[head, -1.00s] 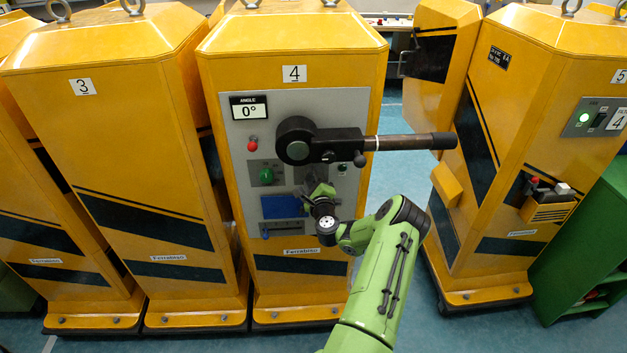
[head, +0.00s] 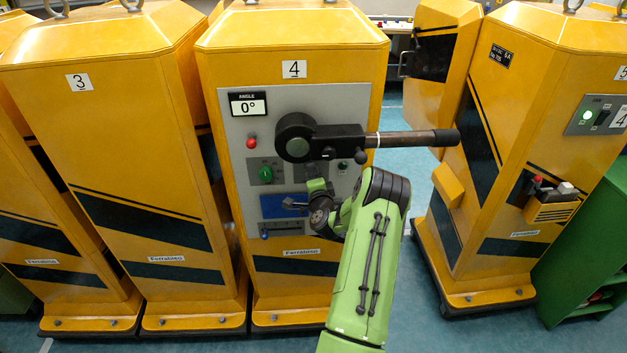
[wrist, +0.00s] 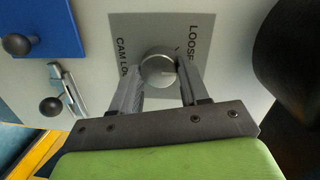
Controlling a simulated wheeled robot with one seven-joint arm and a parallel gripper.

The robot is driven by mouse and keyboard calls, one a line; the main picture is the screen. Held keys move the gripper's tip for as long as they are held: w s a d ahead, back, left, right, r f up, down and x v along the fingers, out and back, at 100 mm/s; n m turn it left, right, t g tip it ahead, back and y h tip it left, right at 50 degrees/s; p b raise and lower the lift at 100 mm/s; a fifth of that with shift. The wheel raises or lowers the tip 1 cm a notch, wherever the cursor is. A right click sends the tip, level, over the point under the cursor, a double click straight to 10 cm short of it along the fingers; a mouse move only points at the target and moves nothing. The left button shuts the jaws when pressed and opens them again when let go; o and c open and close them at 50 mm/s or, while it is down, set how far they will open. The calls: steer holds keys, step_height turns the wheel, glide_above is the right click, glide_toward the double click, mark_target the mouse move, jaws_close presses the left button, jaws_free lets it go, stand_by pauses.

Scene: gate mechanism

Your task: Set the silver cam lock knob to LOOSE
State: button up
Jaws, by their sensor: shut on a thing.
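The silver cam lock knob (wrist: 158,70) is in the middle of the wrist view, on a grey plate (wrist: 150,28) lettered CAM LOCK and LOOSE. A thin mark on its round face points roughly right in that picture; the word LOOSE is to the right and above. My gripper (wrist: 160,82) has a finger on either side of the knob and is shut on it. In the head view my gripper (head: 318,190) is at the panel of machine 4 and hides the knob.
A black lever arm (head: 335,140) with a long handle sticks out right above my gripper. The angle display (head: 248,106) reads 0°. A green knob (head: 266,172), a red knob (head: 252,141) and a blue plate (head: 281,206) are to the left. A dark rounded shape (wrist: 295,50) is close in the wrist view.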

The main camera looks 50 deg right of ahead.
steer(key=shift+w+a+f+n+g+h+b, duration=0.1)
steer(key=shift+n+g+h+b, duration=0.2)
steer(key=shift+n+b, duration=1.35)
steer(key=shift+a+n+g+h+b, duration=0.1)
steer(key=shift+n+g+b, duration=0.5)
steer(key=shift+n, duration=1.85)
steer(key=o, duration=1.1)
steer(key=shift+c, duration=0.2)
steer(key=b+v, duration=0.6)
steer(key=v, duration=0.9)
steer(key=shift+s+b, duration=0.3)
steer(key=shift+s, duration=0.15)
steer(key=shift+a+f, duration=0.1)
